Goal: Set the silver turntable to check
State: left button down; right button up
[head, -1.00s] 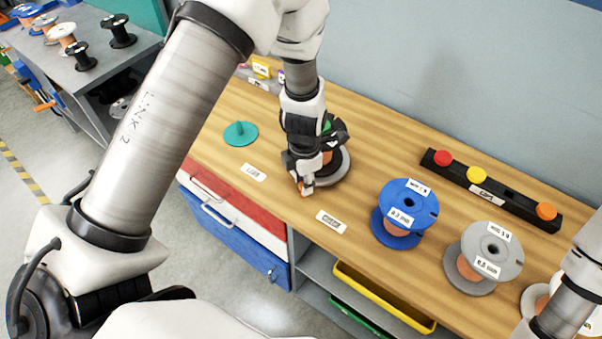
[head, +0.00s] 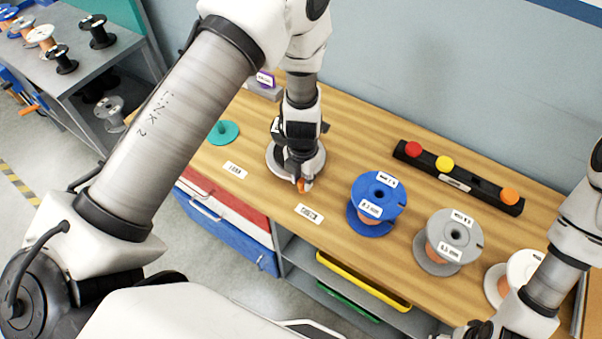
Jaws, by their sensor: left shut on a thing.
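The silver turntable (head: 318,168) is a round grey disc on the wooden bench, left of the blue spool. My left gripper (head: 301,182) points down over its front edge and is shut, with a small orange part showing at its fingertips. The turntable appears held there, but the exact contact is hidden by the fingers. Dark gripper parts cover the middle of the disc. Two white label plates lie on the bench, one left of the disc (head: 235,170) and one in front of it (head: 309,213); their print is too small to read. My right gripper (head: 478,331) is partly cut off at the bottom edge.
A blue spool (head: 378,190), a grey spool (head: 452,232) and a white spool (head: 520,268) stand to the right. A black bar (head: 407,161) with red, yellow and orange knobs lies behind them. A teal disc (head: 224,132) is at the left. The wall closes off the back.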

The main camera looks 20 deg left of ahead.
pick_arm(q)
jog(key=shift+d+n, duration=0.2)
jog(key=shift+n, duration=0.1)
jog(key=shift+w+p, duration=0.15)
jog(key=shift+p, duration=0.15)
jog(key=c, duration=0.9)
grip_release()
jog(key=shift+c, duration=0.2)
jog(key=shift+d, duration=0.15)
jog(key=shift+r, duration=0.1)
notch_tip(320, 180, up, 12)
